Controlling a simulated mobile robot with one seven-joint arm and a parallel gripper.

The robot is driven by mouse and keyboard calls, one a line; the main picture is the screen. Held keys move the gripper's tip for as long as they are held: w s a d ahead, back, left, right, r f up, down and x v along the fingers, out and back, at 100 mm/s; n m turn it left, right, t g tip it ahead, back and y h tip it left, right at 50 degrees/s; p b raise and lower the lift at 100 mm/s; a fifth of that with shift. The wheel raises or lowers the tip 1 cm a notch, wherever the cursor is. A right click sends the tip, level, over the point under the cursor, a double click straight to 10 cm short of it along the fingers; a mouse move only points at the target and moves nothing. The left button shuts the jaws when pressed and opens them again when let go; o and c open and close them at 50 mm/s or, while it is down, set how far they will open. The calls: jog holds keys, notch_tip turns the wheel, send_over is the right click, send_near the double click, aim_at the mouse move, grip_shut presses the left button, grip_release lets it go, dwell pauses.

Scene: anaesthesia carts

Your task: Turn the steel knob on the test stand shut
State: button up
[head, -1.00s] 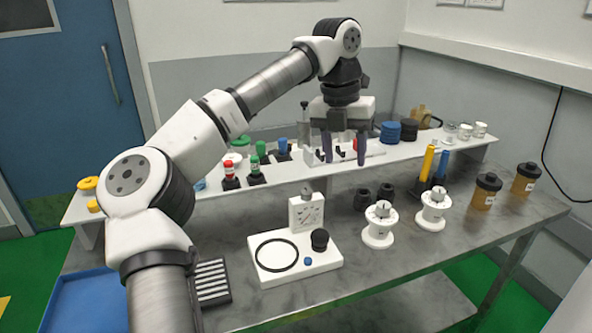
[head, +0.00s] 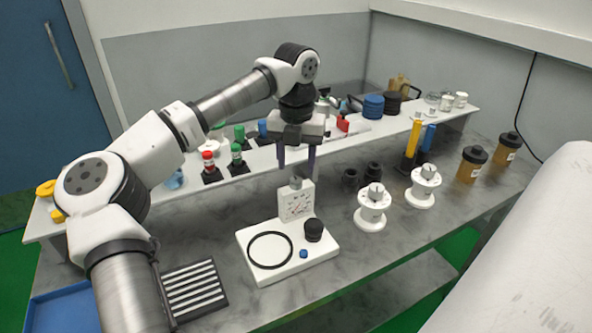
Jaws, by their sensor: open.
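The test stand (head: 258,270) is a white base on the grey bench, with a white upright block (head: 297,206) at its back that carries a dial face. The small steel knob (head: 295,182) sits on top of this block. My gripper (head: 296,166) points down just above the knob, with its two dark fingers apart on either side of it in the picture. The jaws are open and empty. I cannot tell whether the fingertips reach down to the knob's height. The stand's base also bears a black ring (head: 250,254), a black round cap (head: 313,230) and a small blue piece (head: 304,253).
A white raised shelf (head: 130,205) with bottles and coloured caps runs behind the stand. White spools (head: 373,212), dark cylinders and brown jars (head: 471,165) stand to the right. A striped black rack (head: 193,289) lies left of the stand. A large white surface (head: 520,260) fills the lower right.

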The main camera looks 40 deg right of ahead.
aim_at(297, 179)
jog(key=shift+f+p, duration=0.3)
jog(key=shift+f, duration=1.75)
jog(key=shift+c, duration=0.4)
jog(key=c, duration=0.9)
